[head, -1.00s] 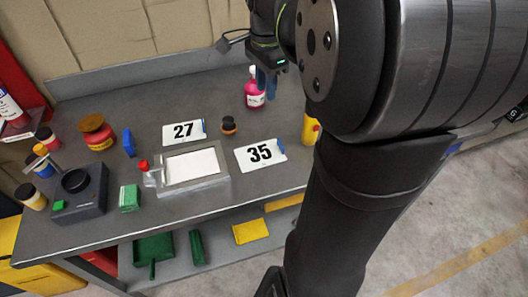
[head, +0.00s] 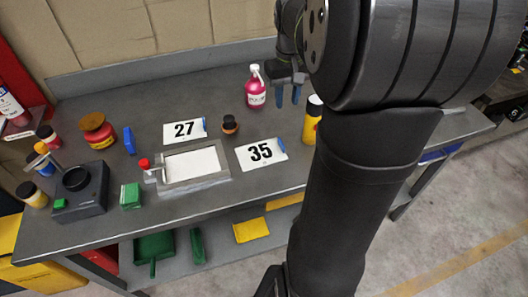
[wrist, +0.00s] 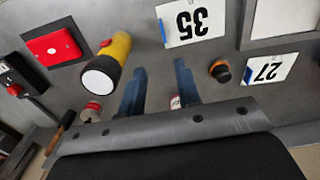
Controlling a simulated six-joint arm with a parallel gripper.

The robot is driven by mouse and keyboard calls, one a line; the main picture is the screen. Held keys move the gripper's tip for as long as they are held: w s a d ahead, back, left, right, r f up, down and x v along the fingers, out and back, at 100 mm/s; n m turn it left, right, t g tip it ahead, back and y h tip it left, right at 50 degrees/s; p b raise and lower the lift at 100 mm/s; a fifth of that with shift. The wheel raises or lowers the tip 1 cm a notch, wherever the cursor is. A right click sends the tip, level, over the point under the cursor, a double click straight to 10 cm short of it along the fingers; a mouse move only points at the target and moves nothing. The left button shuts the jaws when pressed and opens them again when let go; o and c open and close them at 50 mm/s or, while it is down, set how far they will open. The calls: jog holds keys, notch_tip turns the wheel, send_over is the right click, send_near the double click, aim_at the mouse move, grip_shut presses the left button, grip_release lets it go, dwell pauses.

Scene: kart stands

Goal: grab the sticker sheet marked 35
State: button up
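The sticker sheet marked 35 (head: 260,153) is a white card with a blue strip at its right end, lying flat on the grey workbench. It shows upside down at the top of the wrist view (wrist: 192,20), ahead of the fingers. A similar sheet marked 27 (head: 184,131) lies further left; it also shows in the wrist view (wrist: 268,70). My gripper (head: 288,98) is above the bench, behind and right of sheet 35, apart from it. Its two blue fingers (wrist: 159,68) are spread and nothing is held between them.
A pink bottle (head: 255,92) stands left of my gripper. A small dark jar with an orange band (head: 229,125) stands between the sheets. A framed white panel (head: 192,165) lies left of sheet 35.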

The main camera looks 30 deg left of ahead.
aim_at(261, 151)
notch_tip(261, 151, down, 11)
jog(key=shift+f, duration=0.2)
jog(key=shift+a+f, duration=0.2)
jog(key=shift+f, duration=1.1)
jog(key=shift+a+f, duration=0.15)
jog(key=shift+f, duration=1.15)
grip_shut()
